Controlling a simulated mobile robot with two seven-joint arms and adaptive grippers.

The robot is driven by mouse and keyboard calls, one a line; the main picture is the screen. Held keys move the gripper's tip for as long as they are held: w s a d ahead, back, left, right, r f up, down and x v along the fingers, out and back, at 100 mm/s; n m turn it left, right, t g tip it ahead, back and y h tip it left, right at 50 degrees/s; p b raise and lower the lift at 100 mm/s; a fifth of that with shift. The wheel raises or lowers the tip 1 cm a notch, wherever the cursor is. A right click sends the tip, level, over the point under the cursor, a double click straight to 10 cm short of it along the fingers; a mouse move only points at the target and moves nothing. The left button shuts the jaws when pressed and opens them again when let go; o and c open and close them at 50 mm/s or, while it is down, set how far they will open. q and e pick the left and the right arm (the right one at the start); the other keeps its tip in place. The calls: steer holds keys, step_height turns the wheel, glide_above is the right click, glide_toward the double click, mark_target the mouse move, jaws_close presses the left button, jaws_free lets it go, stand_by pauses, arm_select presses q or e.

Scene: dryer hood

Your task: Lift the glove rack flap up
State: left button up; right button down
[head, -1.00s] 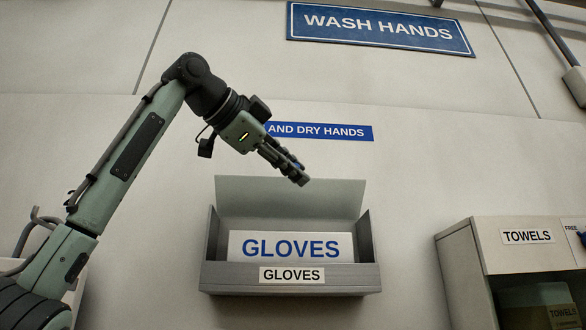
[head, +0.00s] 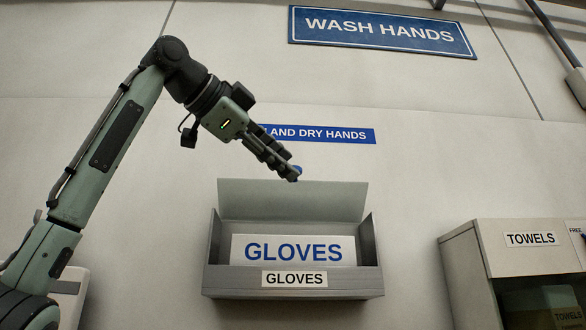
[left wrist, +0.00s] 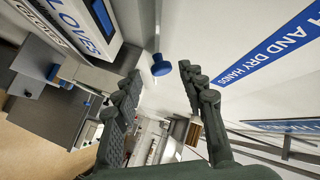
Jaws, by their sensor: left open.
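The glove rack (head: 290,283) is a grey wall-mounted tray holding a white box marked GLOVES (head: 292,249). Its pale flap (head: 292,199) stands raised at the back, above the box. A small blue knob (head: 298,170) shows just above the flap, partly behind my fingertips. My left gripper (head: 293,174) is over the flap's top edge, pointing down and right. In the left wrist view its fingers (left wrist: 160,80) are spread apart and empty, with the blue knob (left wrist: 160,66) showing between them. Contact with the knob cannot be made out. My right gripper is not in view.
A towels cabinet (head: 520,260) stands at the lower right. An AND DRY HANDS sign (head: 318,134) is on the wall behind my gripper, and a WASH HANDS sign (head: 384,33) is higher up. The wall between rack and cabinet is clear.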

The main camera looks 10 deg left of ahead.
arm_select(q)
steer(key=v, duration=0.8)
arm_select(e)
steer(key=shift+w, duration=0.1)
